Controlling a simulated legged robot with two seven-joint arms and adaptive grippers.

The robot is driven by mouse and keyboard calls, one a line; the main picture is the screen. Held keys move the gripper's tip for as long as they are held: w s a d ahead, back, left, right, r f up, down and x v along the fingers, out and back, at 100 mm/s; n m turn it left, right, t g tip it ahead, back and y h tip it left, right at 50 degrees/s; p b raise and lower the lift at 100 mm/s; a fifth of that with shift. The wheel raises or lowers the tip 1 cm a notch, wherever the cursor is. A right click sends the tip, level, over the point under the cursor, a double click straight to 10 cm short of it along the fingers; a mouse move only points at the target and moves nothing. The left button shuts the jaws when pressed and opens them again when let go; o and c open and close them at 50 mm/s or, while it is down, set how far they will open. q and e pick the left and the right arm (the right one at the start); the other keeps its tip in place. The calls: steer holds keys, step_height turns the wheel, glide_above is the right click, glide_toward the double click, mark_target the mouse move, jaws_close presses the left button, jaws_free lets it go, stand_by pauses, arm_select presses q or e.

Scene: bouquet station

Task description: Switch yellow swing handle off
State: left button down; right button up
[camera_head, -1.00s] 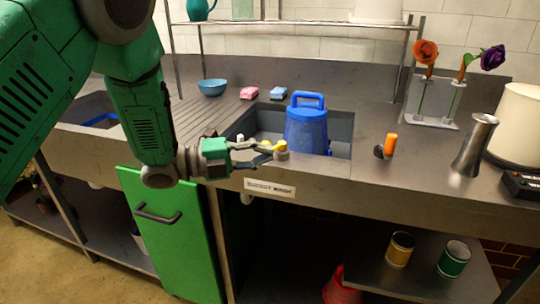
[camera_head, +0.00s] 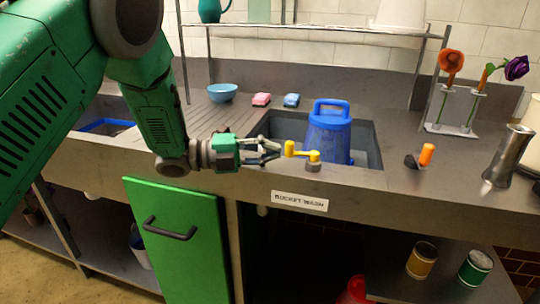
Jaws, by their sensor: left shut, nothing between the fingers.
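My left gripper (camera_head: 276,152) is shut and empty, just left of the knob. I cannot tell whether its fingertips touch the handle. A blue bucket (camera_head: 329,138) with its handle up stands in the sink behind the yellow handle. My right gripper is not in view.
An orange-handled tool (camera_head: 425,155) and a metal vase (camera_head: 508,157) stand on the counter to the right. A green cabinet door (camera_head: 178,238) is below my arm.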

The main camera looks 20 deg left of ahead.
arm_select(q)
steer(key=shift+w+d+r, duration=0.15)
steer(key=shift+d, duration=0.45)
steer(key=shift+w+d+r, duration=0.15)
steer(key=shift+d, duration=0.4)
steer(key=shift+w+a+f, duration=0.1)
steer(key=shift+w+a, duration=0.2)
steer(key=shift+a, duration=0.1)
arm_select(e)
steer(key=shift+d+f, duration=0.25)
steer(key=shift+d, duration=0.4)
